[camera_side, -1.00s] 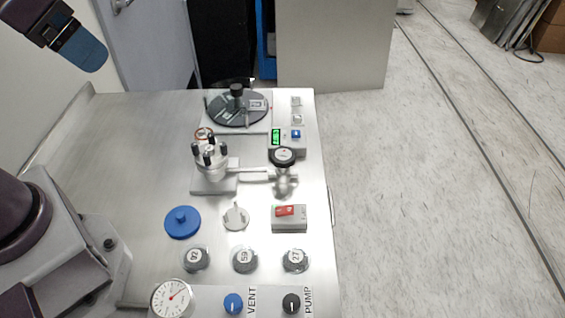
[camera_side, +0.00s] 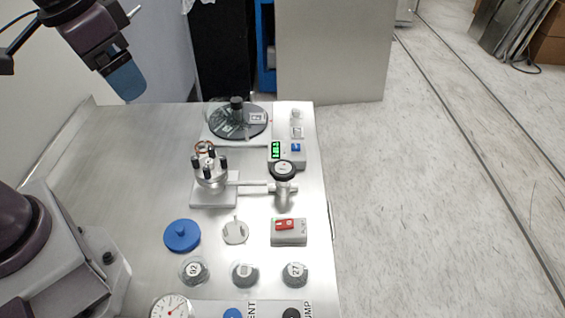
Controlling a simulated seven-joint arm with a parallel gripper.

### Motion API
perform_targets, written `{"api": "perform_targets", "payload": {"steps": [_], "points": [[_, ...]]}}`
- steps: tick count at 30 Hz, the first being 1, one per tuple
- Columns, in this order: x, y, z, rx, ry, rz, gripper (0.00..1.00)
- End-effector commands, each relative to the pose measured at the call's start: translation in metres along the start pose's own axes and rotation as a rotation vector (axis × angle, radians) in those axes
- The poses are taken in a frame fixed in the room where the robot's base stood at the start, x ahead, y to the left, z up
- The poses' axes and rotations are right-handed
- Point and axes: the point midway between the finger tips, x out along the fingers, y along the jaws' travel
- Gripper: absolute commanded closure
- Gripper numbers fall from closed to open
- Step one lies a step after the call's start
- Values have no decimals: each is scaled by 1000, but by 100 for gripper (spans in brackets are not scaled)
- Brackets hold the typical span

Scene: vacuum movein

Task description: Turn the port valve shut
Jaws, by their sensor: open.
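The port valve is most likely the black round knob (camera_side: 283,170) on top of a metal fitting, right of centre in the side view. A thin pipe (camera_side: 252,189) joins this fitting to a small metal chamber (camera_side: 210,177) with several black posts on top. The knob's turn position cannot be read. My gripper (camera_side: 126,84), with a blue end, hangs in the air at the upper left. It is open, empty and well away from the valve, touching nothing. The gap between its fingers is hard to see from this side.
A dark disc plate (camera_side: 238,121) stands behind the chamber. A box with a green display (camera_side: 275,151) is just behind the valve. In front are a red switch box (camera_side: 288,232), a blue lid (camera_side: 182,236) and several grey knobs. The table's left side is clear.

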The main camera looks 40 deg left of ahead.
Motion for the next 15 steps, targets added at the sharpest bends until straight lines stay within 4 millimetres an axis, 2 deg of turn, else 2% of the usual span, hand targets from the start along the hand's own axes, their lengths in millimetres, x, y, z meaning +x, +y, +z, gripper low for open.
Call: {"api": "perform_targets", "payload": {"steps": [8, 15], "points": [[63, 25, -67, -133, -192, -23, 18], [137, 56, -116, -411, -300, -61, 18]]}}
